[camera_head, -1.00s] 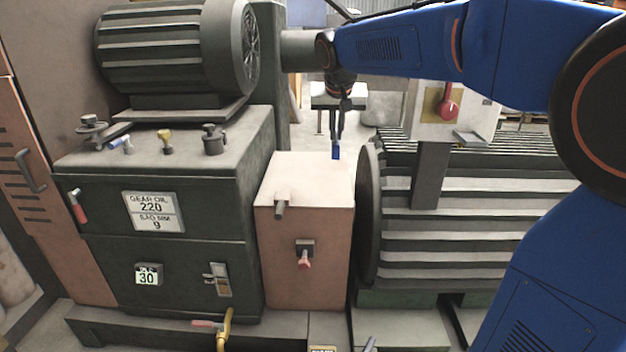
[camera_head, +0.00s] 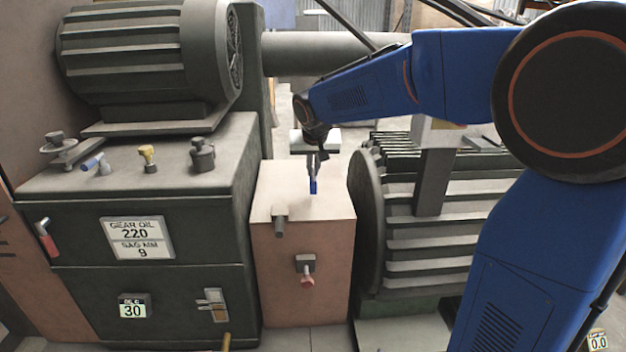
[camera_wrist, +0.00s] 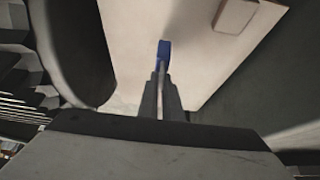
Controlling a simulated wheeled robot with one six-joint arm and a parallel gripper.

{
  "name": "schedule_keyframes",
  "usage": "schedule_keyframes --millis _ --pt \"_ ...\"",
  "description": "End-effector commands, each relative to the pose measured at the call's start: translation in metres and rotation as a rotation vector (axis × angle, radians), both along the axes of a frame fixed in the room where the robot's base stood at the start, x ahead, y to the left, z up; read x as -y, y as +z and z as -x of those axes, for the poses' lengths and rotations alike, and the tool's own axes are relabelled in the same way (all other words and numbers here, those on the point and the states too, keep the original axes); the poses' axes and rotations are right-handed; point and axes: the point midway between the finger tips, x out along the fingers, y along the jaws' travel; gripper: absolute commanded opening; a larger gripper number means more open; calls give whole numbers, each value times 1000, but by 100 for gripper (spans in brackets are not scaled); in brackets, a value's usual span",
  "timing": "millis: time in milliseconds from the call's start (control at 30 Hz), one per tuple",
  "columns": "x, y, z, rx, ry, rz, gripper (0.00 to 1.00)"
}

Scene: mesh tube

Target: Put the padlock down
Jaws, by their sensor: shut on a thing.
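The blue padlock (camera_head: 313,187) hangs from my gripper (camera_head: 313,173), over the pale top of the tan box (camera_head: 301,275). The wrist view shows the padlock (camera_wrist: 164,50) just beyond the fingertips (camera_wrist: 160,85), with its blue body pointing away from me. The fingers are shut on its thin grey shackle. The pale box top lies beneath and around it in that view. I cannot tell whether the padlock touches the top.
A dark green gear unit (camera_head: 170,185) stands left of the box, with several fittings on top. A round flange (camera_head: 366,225) and ribbed motor (camera_head: 430,245) stand close on the right. A grey stub (camera_head: 280,226) juts from the box's front edge. The box top around the padlock is bare.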

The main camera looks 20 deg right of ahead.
Motion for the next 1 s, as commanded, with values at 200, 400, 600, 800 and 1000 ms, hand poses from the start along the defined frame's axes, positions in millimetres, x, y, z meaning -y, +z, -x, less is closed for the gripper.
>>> schedule_keyframes --millis 200,400,600,800,1000 --pt "0 -27 0 -3 0 1 0" --pt "0 -34 0 -1 0 0 0" --pt "0 -35 0 -1 0 0 0" --pt "0 -36 0 -1 0 0 24" --pt "0 -36 0 -1 0 0 24"
